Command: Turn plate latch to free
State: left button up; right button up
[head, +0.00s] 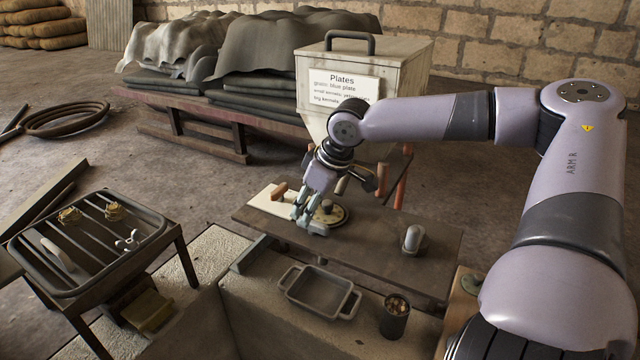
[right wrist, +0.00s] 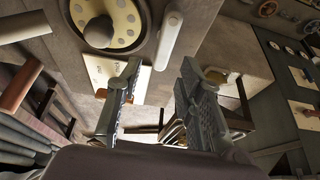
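A round pale-yellow plate (right wrist: 125,14) with dark holes lies in a dark ring on the bench, with a rounded grey knob (right wrist: 98,32) over it in the right wrist view. In the head view the plate (head: 336,215) is partly behind my right gripper (head: 311,230). A pale rounded bar (right wrist: 168,40) lies close beside the ring; it may be the plate latch, but I cannot tell for certain. My right gripper (right wrist: 160,70) has its fingers apart, with nothing between them, beside the plate's near edge. My left gripper is out of view.
A labelled hopper (head: 365,75) stands behind the bench (head: 445,255). A domed metal piece (head: 413,240) is on the bench's right. A grey tray (head: 319,291) and a dark can (head: 394,317) stand in front. A barred rack (head: 90,245) is at left.

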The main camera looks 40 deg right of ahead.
aim_at(324, 226)
jog(key=a+v, duration=0.1)
jog(key=v, duration=0.7)
jog(key=shift+s+d+r, duration=0.25)
jog(key=shift+d+r, duration=0.15)
jog(key=shift+d, duration=0.15)
